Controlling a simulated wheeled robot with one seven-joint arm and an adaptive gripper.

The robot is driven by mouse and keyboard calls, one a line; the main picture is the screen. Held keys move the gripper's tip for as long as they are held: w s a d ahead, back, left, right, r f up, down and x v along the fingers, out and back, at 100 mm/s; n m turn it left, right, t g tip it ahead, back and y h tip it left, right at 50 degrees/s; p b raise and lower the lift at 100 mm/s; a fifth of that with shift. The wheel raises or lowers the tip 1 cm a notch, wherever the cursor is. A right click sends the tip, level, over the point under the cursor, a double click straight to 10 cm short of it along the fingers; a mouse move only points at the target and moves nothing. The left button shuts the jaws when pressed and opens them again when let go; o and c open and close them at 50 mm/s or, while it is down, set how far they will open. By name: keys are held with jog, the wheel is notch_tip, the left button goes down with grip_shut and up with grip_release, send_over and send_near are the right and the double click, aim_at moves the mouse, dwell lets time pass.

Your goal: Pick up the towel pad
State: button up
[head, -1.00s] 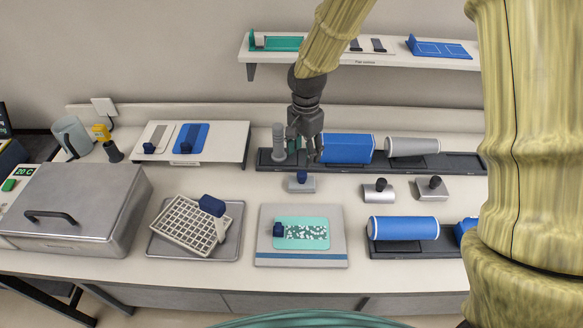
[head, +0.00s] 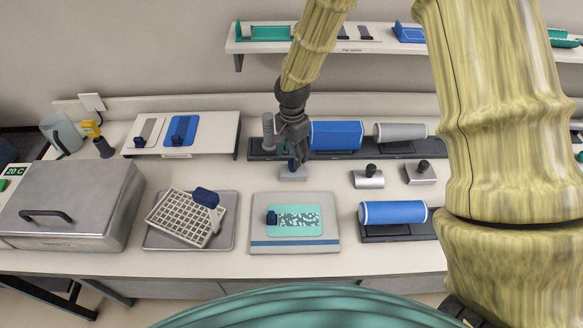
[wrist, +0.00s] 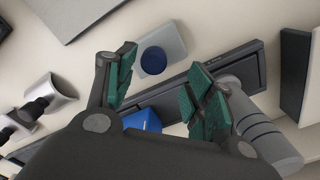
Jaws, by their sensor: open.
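A small light-grey block with a round dark-blue knob, which looks like the towel pad (head: 293,175), lies on the bench in front of the dark rack. In the wrist view this pad (wrist: 172,42) lies ahead of the fingertips, its blue knob up and in line with the gap between them. My gripper (head: 297,160) hangs just above and behind the pad and partly covers it in the head view. In the wrist view my gripper (wrist: 158,80) is open, green finger pads apart, nothing between them. I cannot tell the exact height above the knob.
The dark rack (head: 410,150) holds a grey upright cylinder (head: 267,130), a blue roller (head: 336,135) and a grey roller (head: 400,132). Two dark-knobbed grey blocks (head: 368,179) (head: 420,173) stand to the right. A grey board (head: 295,246) with a teal pad lies in front.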

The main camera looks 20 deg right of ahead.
jog(key=shift+s+f+p, duration=0.3)
jog(key=shift+s+p, duration=0.2)
jog(key=shift+s, duration=0.2)
jog(key=shift+s+f, duration=0.25)
jog(key=shift+f, duration=0.05)
jog(key=shift+w+f+p, duration=0.2)
jog(key=shift+w+f, duration=0.1)
jog(key=shift+f, duration=0.35)
jog(key=shift+w+f+p, duration=0.2)
jog(key=shift+w+f, duration=0.1)
jog(key=shift+f, duration=0.3)
jog(key=shift+s+r, duration=0.25)
jog(key=shift+s, duration=0.1)
jog(key=shift+w+f, duration=0.2)
jog(key=shift+w, duration=0.05)
jog(key=c, duration=0.9)
jog(key=shift+s+r, duration=0.15)
jog(key=shift+c, duration=1.2)
